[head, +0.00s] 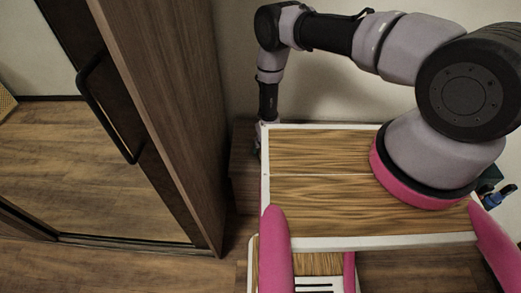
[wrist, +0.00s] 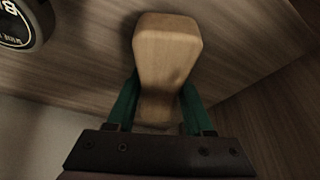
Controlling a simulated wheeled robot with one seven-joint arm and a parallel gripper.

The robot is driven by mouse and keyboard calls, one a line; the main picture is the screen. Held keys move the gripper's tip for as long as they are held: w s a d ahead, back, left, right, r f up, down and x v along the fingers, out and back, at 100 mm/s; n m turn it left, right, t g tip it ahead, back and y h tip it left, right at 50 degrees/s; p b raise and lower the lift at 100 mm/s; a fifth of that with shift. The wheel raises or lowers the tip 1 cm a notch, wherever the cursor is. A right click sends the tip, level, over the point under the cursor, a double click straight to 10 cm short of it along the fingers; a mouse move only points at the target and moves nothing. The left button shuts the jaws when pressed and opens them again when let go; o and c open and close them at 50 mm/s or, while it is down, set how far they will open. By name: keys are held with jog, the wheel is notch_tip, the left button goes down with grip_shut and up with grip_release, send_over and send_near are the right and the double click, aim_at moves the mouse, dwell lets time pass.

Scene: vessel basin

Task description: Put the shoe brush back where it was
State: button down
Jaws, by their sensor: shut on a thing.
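The shoe brush (wrist: 167,50) shows in the wrist view as a pale wooden block with a narrower waist. My gripper (wrist: 160,95) is shut on it, with one green finger on each side of the waist. The bristles are not visible. The brush is close to a brown wood-grain surface (wrist: 85,75); I cannot tell whether it touches. In the head view my arm reaches down at the centre left beside a low dark wooden unit (head: 242,165). The brush and the fingers cannot be made out there.
A round black tin (wrist: 22,25) with pale lettering lies at the upper left of the wrist view, apart from the brush. A tall wooden cabinet (head: 165,90) with a mirror-like front and black handle (head: 105,115) stands left in the head view. A pale wall (head: 235,60) is behind.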

jog(key=shift+f, duration=0.15)
jog(key=shift+c, duration=1.4)
grip_release()
jog(key=shift+s, duration=0.1)
